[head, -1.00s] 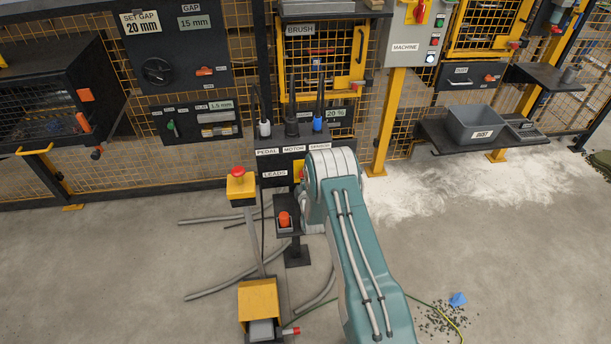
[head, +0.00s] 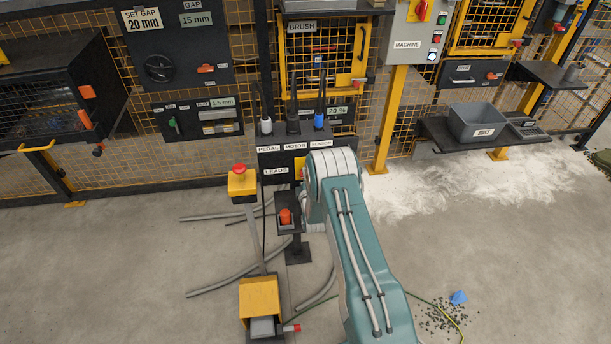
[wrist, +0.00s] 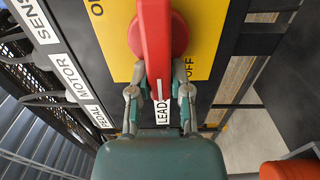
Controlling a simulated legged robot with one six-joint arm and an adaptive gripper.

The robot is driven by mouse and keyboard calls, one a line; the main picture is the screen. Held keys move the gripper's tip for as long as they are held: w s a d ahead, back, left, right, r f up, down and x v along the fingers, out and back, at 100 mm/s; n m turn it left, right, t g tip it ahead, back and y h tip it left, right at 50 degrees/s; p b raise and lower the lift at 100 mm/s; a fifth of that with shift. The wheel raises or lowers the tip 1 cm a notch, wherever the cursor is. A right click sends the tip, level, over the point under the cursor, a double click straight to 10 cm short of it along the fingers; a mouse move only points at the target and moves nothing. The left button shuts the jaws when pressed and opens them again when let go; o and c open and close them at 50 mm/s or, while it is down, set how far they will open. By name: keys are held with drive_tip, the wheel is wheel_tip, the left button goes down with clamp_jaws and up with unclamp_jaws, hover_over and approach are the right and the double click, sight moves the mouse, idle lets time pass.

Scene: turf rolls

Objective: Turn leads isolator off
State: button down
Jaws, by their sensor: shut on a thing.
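The leads isolator is a red rotary handle (wrist: 152,40) on a yellow plate (wrist: 200,50) in the wrist view. The plate carries the word OFF to the right of the handle and part of another word at its left. My gripper (wrist: 160,92) is shut on the lower end of the red handle, one finger on each side. The handle lies nearly along the picture's vertical. In the head view the black LEADS box (head: 268,160) stands at the middle, and my arm hides the handle and gripper there. Only an edge of the yellow plate (head: 299,167) shows.
PEDAL, MOTOR and SENSOR plugs (head: 292,122) stand on top of the box. An orange-red knob (head: 285,216) on a small stand is just left of my arm. A yellow post with a red button (head: 241,182) stands further left. Grey hoses lie on the floor.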

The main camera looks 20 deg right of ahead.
drive_tip(key=shift+w+a, duration=0.2)
drive_tip(key=shift+a, duration=0.1)
drive_tip(key=c, duration=0.9)
unclamp_jaws()
drive_tip(key=o, duration=0.3)
drive_tip(key=shift+w+f, duration=0.1)
drive_tip(key=shift+w, duration=0.05)
drive_tip(key=shift+o, duration=0.2)
drive_tip(key=v, duration=1.2)
